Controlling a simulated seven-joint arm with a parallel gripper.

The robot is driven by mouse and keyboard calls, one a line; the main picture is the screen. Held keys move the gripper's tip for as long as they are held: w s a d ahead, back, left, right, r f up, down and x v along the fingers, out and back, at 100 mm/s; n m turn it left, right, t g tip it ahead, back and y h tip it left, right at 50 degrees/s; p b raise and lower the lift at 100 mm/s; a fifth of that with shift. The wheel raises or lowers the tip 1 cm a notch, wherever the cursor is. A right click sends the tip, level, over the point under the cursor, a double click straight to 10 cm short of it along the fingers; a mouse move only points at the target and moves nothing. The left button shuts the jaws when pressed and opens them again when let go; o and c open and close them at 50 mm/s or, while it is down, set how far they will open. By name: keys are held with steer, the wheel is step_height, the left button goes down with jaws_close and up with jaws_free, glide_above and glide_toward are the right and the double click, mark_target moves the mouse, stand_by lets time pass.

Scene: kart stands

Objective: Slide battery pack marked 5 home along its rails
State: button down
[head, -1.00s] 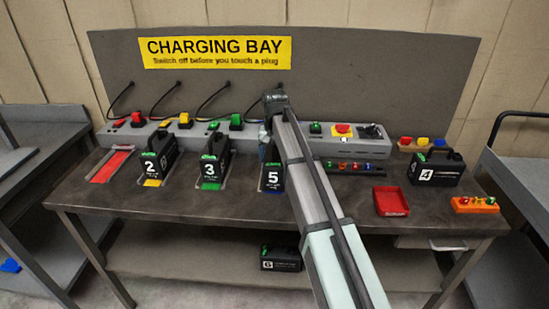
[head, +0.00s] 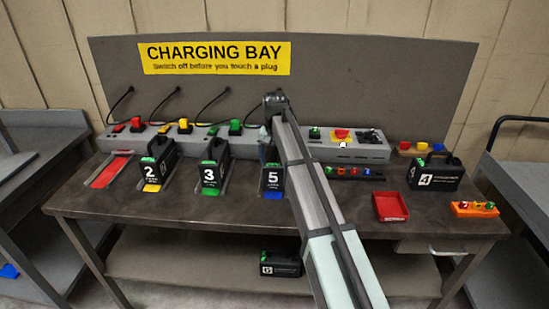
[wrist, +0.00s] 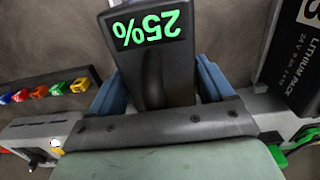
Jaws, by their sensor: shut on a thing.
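The battery pack marked 5 (head: 272,178) is black and stands upright on the bench, at a blue-marked slot whose strip shows at its front foot. My gripper (head: 267,141) is at its top rear, partly hidden by my arm. In the wrist view the pack (wrist: 148,60) shows a green 25% display. My gripper (wrist: 155,88) is shut on it, with a blue finger on each side of its handle. The rails beneath the pack and its rear end are hidden.
Packs 3 (head: 209,174) and 2 (head: 156,172) stand to the left, beside an empty red slot (head: 110,172). A grey socket rail (head: 358,151) runs behind.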

steer(key=shift+w, duration=0.3)
steer(key=shift+c, duration=1.1)
jaws_free()
steer(key=shift+o, duration=1.1)
steer(key=shift+r, duration=0.1)
